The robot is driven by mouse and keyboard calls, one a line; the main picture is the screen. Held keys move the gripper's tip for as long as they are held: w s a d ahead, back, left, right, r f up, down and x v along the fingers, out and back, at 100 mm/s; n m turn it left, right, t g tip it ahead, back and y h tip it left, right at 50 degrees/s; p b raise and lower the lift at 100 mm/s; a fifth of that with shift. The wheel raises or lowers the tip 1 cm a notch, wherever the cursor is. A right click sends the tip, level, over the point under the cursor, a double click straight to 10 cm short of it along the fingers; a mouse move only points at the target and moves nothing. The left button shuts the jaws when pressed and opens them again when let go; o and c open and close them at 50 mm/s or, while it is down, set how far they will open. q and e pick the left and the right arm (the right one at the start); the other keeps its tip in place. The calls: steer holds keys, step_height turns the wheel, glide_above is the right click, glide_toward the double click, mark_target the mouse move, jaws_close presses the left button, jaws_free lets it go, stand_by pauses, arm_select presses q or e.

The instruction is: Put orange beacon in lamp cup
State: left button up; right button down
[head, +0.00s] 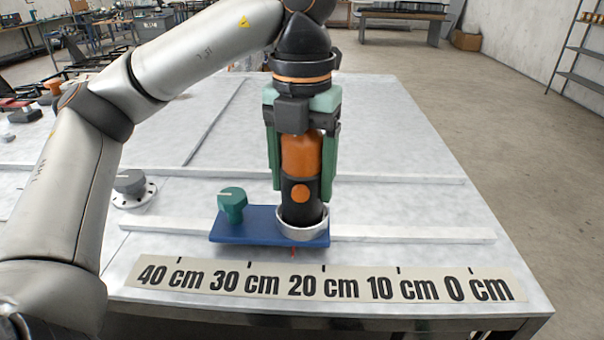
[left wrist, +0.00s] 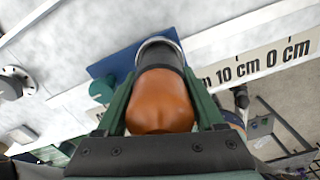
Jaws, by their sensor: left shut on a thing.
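The orange beacon (head: 301,155) has an orange top and a black lower body with an orange dot. It stands upright, and its base is inside the rim of the pale ring-shaped lamp cup (head: 302,232) on the blue plate (head: 245,225). How deep it sits is hidden by the rim. My left gripper (head: 301,165) points down from above and is shut on the beacon's orange part, with green fingers on both sides. In the left wrist view the beacon (left wrist: 162,100) lies between the fingers, and the cup rim (left wrist: 158,42) shows around its far end. My right gripper is not in view.
A green knob (head: 232,203) stands on the plate left of the cup. A grey flanged knob (head: 131,186) is further left. A ruler strip (head: 325,282) lies along the table's front edge. Low rails (head: 415,233) cross the table, whose right side is clear.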

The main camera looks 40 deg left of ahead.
arm_select(q)
steer(key=o, duration=1.5)
steer(key=shift+f, duration=0.1)
steer(key=shift+r, duration=6.15)
